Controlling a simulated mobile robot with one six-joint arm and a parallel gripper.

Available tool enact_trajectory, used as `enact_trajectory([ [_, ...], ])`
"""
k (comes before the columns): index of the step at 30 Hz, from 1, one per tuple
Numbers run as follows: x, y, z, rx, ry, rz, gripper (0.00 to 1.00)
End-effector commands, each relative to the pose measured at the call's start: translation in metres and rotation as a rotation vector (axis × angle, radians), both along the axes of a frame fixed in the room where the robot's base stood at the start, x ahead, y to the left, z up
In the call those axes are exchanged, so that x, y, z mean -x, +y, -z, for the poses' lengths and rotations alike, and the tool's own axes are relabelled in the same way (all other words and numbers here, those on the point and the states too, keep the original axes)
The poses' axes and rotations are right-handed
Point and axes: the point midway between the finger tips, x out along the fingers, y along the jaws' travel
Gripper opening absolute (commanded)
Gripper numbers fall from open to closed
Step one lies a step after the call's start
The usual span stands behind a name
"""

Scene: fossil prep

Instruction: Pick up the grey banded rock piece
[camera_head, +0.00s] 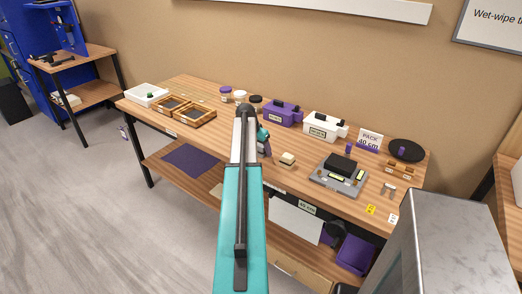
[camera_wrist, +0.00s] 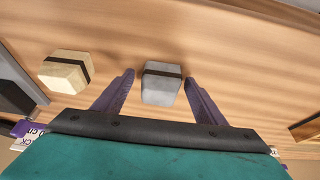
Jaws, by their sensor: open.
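The grey banded rock piece (camera_wrist: 161,86) is a grey block with a dark band across it. The fingers are open and hold nothing. In the head view my arm hides the grey piece. A cream piece with a dark band (camera_wrist: 66,71) lies to the left in the wrist view. It also shows in the head view (camera_head: 287,159), right of my arm.
The bench (camera_head: 310,176) holds wooden trays (camera_head: 194,116) and a white tub (camera_head: 147,94) at left. Jars, a purple box (camera_head: 283,114) and a white box (camera_head: 323,127) stand along the back. A grey stand with a black block (camera_head: 343,173) is at right.

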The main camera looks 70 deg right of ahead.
Motion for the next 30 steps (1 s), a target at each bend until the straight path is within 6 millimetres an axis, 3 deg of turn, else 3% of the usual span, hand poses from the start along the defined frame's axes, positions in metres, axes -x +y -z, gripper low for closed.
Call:
enact_trajectory([
  [10,-0.0003,0.0002,-0.0003,0.0,0.0,0.0,0.65],
  [20,-0.0003,0.0004,-0.0003,0.0,0.0,-0.001,0.12],
  [30,-0.0005,0.0001,-0.0023,0.001,0.001,-0.001,0.12],
])
